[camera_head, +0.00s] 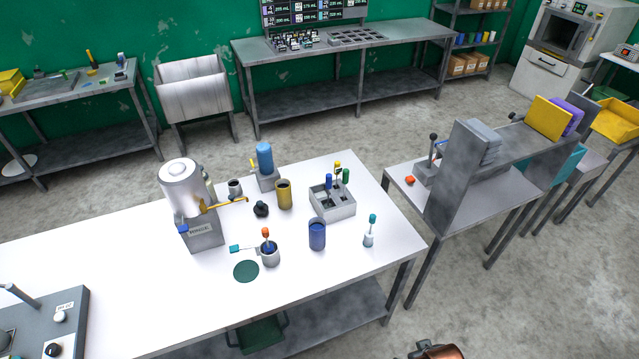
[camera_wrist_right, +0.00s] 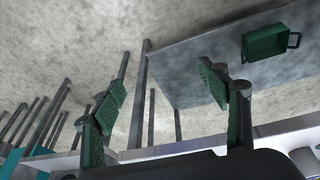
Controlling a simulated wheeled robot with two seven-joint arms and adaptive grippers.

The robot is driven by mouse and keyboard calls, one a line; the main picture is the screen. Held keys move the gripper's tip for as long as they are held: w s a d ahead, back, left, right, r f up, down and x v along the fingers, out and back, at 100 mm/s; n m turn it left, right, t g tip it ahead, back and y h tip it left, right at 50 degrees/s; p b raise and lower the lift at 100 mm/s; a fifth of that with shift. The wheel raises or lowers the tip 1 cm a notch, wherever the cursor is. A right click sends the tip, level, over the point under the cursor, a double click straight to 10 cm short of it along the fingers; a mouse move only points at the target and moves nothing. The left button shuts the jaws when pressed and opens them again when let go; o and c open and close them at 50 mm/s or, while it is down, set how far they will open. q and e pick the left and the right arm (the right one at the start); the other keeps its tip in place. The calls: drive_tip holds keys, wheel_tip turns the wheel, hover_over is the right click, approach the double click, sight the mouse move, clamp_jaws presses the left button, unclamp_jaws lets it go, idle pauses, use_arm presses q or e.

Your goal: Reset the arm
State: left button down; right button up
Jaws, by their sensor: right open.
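My right gripper (camera_wrist_right: 160,95) shows in the right wrist view, with its two green-padded fingers spread wide and nothing between them. Beyond the fingers are the concrete floor and the table's grey lower shelf (camera_wrist_right: 200,65). In the head view, a small brown and dark part at the bottom edge may belong to my right arm, but I cannot tell. My left gripper is not in view.
The white table (camera_head: 105,270) holds a steel dispenser (camera_head: 183,187), a blue cup (camera_head: 317,235), a grey caddy (camera_head: 333,205) and a small pot (camera_head: 270,256). A green bin (camera_head: 262,335) sits on its lower shelf.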

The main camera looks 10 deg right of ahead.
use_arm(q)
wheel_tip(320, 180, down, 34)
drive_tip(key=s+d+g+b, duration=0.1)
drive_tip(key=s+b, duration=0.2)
use_arm(e)
drive_tip(key=s+a+f+g, duration=0.1)
drive_tip(key=s+f, duration=0.1)
drive_tip(key=f, duration=1.5)
drive_tip(key=s+a+f, duration=0.1)
drive_tip(key=f, duration=1.6)
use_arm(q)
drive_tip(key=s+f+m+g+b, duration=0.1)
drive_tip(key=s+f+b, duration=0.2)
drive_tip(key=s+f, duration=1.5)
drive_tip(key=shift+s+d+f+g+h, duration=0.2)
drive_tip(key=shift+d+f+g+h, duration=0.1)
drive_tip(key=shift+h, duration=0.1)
use_arm(e)
drive_tip(key=s+f+n+g, duration=0.1)
drive_tip(key=s+f, duration=1.7)
drive_tip(key=shift+s+d+f+g+y, duration=0.3)
drive_tip(key=shift+d+f+y, duration=0.05)
drive_tip(key=shift+y, duration=0.05)
